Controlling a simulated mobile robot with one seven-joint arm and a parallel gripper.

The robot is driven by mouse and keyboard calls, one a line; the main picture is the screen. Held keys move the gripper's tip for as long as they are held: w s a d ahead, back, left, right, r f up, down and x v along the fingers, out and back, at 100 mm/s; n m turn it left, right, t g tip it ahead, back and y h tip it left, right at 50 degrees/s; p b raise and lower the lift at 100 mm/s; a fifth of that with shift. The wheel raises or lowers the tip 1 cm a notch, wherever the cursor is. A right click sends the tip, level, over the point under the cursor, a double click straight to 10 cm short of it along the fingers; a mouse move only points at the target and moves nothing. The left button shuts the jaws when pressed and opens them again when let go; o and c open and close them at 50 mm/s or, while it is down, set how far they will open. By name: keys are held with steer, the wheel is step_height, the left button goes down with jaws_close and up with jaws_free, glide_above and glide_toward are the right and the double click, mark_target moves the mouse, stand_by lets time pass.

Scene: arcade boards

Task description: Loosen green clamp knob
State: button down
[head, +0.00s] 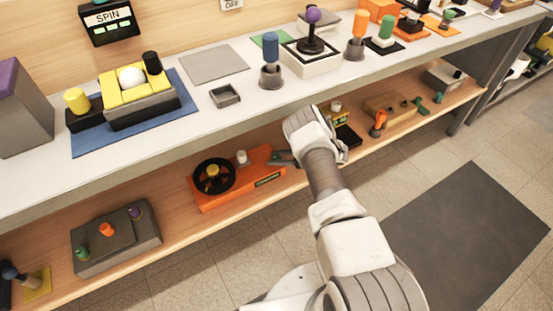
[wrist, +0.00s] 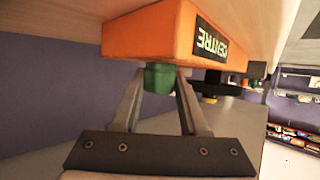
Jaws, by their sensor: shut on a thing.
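The green clamp knob (wrist: 160,77) sits at the edge of an orange block labelled CENTRE, which shows in the wrist view (wrist: 150,35). My gripper (wrist: 163,88) is shut on the knob, one finger on each side of it. In the head view the orange block (head: 222,199) stands on the lower shelf, and my gripper (head: 284,161) is at its right end. I cannot make out the knob in the head view, where my gripper covers that end.
A black wheel (head: 214,177) and a white knob (head: 242,157) are on the orange block. A grey box (head: 118,257) with coloured knobs is to the left on the lower shelf (head: 185,228). The white upper shelf (head: 215,124) runs above my gripper.

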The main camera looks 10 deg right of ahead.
steer(key=shift+f, duration=0.1)
steer(key=shift+c, duration=2.1)
jaws_free()
steer(key=shift+a, duration=0.1)
steer(key=p+v, duration=0.4)
steer(key=v, duration=1.3)
steer(key=shift+r, duration=0.25)
steer(key=shift+d, duration=0.2)
